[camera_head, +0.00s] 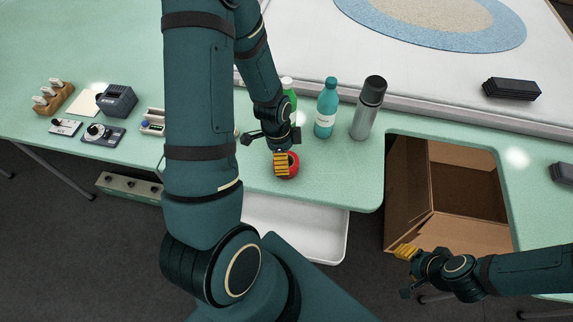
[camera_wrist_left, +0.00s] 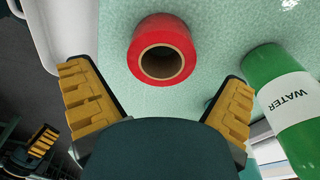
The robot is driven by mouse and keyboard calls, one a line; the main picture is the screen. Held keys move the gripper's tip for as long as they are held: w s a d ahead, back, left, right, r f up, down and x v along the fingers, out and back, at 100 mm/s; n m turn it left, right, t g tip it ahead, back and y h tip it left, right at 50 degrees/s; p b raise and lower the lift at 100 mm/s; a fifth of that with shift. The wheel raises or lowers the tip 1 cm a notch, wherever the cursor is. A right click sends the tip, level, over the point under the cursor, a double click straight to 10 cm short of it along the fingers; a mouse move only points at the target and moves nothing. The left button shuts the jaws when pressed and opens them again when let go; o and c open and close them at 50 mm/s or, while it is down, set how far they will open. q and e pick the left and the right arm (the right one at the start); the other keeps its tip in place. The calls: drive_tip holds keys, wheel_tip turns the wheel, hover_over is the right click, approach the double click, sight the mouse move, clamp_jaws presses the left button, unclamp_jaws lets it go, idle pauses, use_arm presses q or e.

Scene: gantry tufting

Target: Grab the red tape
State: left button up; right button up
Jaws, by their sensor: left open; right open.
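The red tape (camera_head: 292,168) is a roll with a brown core lying on the green table near its front edge. It also shows in the left wrist view (camera_wrist_left: 161,50), top centre, just ahead of the fingers. My left gripper (camera_head: 281,163) is over the roll and hides part of it in the head view. In the left wrist view its yellow-padded fingers (camera_wrist_left: 158,105) are spread wide with nothing between them. My right gripper (camera_head: 405,252) is open and empty, beside the cardboard box at the lower right, away from the tape.
A green water bottle (camera_wrist_left: 285,97) stands close to the left gripper's finger. A teal bottle (camera_head: 326,108) and a grey flask (camera_head: 368,108) stand behind to the right. A white tray (camera_head: 335,238) is below the table edge. An open cardboard box (camera_head: 407,185) sits in the table's cutout.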

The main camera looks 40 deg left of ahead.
use_arm(q)
drive_tip(key=shift+w+d+f+b, duration=0.1)
drive_tip(key=shift+w+f, duration=0.05)
drive_tip(key=shift+f, duration=0.8)
drive_tip(key=shift+w+d+f+b, duration=0.1)
drive_tip(key=shift+f+b, duration=0.05)
drive_tip(key=shift+f, duration=0.75)
drive_tip(key=shift+w+d+f+b, duration=0.1)
drive_tip(key=shift+w+f, duration=0.05)
drive_tip(key=shift+f, duration=0.8)
drive_tip(key=c, duration=1)
